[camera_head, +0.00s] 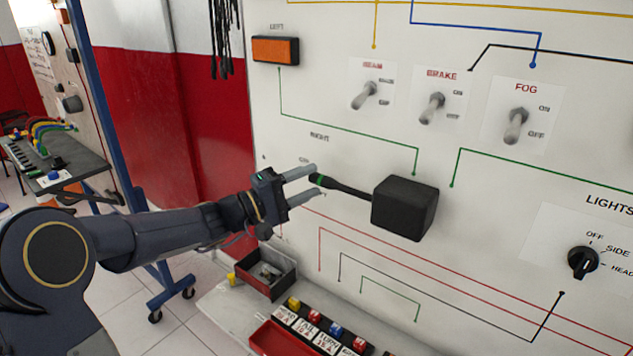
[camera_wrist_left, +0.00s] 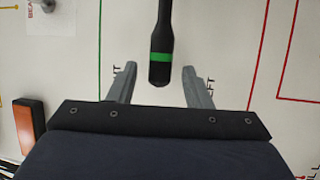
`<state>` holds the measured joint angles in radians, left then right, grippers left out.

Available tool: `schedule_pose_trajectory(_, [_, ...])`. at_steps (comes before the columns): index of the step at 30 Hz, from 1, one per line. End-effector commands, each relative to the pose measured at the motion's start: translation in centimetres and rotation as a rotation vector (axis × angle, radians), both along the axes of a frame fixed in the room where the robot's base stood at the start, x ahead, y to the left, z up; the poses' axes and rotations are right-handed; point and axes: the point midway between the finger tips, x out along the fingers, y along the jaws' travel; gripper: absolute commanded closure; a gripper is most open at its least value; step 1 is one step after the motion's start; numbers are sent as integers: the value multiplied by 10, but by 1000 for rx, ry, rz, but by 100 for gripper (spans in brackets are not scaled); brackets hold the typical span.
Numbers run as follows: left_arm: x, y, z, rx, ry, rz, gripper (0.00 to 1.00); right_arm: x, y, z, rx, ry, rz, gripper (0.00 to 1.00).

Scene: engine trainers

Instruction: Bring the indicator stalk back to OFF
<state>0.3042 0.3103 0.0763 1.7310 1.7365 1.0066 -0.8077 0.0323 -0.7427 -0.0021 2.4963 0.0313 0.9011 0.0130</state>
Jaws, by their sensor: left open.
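The indicator stalk (camera_head: 343,186) is a black lever with a green band near its tip. It sticks out to the left from a black box (camera_head: 404,207) on the white panel. My left gripper (camera_head: 316,183) is open, with its two fingers at the stalk's tip. In the left wrist view the stalk's end (camera_wrist_left: 161,62) lies between the two open fingers (camera_wrist_left: 160,85), with a gap on each side. The lettering beside the stalk is partly hidden by the gripper, so I cannot read the stalk's position. My right gripper is out of view.
An orange lamp (camera_head: 275,50) sits above on the panel. Toggle switches, including the fog switch (camera_head: 516,126), and a lights knob (camera_head: 582,262) lie to the right. Below are a ledge with an open bin (camera_head: 267,272) and a red tray (camera_head: 283,338).

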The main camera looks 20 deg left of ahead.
Motion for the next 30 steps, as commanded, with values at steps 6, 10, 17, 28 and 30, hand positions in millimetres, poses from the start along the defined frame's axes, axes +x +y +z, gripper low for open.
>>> schedule_pose_trajectory(6, [-25,25,-7,0,-1,2,55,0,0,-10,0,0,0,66])
schedule_pose_trajectory(10, [-33,31,-7,1,-1,0,55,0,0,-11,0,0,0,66])
schedule_pose_trajectory(17, [-35,33,-7,0,0,-1,55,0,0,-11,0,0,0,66])
schedule_pose_trajectory(28, [-46,23,-3,31,12,-31,55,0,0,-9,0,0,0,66])
schedule_pose_trajectory(30, [-67,7,-1,92,37,-80,55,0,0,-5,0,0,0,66])
